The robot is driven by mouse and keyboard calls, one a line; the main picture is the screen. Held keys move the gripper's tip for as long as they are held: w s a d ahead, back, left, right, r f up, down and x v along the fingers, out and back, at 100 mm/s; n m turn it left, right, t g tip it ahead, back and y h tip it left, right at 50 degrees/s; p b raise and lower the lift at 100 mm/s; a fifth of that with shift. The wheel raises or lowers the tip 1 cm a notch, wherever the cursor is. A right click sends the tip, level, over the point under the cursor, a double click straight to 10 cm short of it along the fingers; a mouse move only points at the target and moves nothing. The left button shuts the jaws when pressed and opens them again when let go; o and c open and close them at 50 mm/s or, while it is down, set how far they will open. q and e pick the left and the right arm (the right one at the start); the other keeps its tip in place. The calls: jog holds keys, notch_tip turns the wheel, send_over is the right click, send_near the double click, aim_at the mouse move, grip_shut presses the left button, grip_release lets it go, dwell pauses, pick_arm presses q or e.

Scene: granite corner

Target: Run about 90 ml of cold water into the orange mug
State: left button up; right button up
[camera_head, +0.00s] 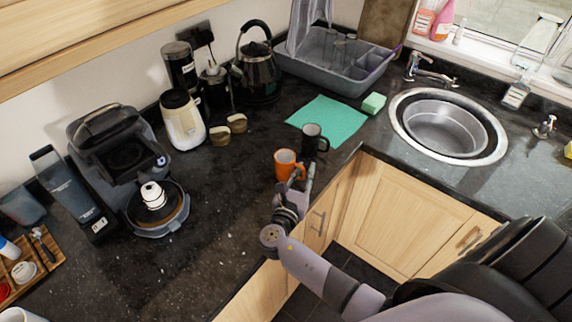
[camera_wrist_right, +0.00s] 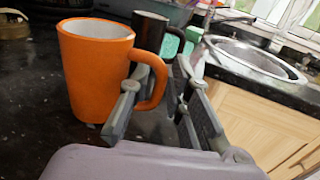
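The orange mug (camera_head: 284,161) stands upright on the dark counter near its front edge. In the right wrist view the orange mug (camera_wrist_right: 95,75) is close, with its handle towards my fingers. My right gripper (camera_head: 301,180) is at the handle side. In the wrist view its fingers (camera_wrist_right: 165,90) are apart, one overlapping the handle loop and the other to its right; contact cannot be told. The steel sink (camera_head: 497,142) is at the right, with a tap (camera_head: 427,68) behind its left side. No running water shows. My left gripper is not in view.
A black mug (camera_head: 313,137) stands just behind the orange one, by a green mat (camera_head: 335,117) and sponge (camera_head: 374,103). A grey dish rack (camera_head: 330,75), black kettle (camera_head: 258,75) and cream appliance (camera_head: 183,120) stand behind. Bare counter lies left of the orange mug.

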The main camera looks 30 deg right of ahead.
grip_shut()
dwell(0.6)
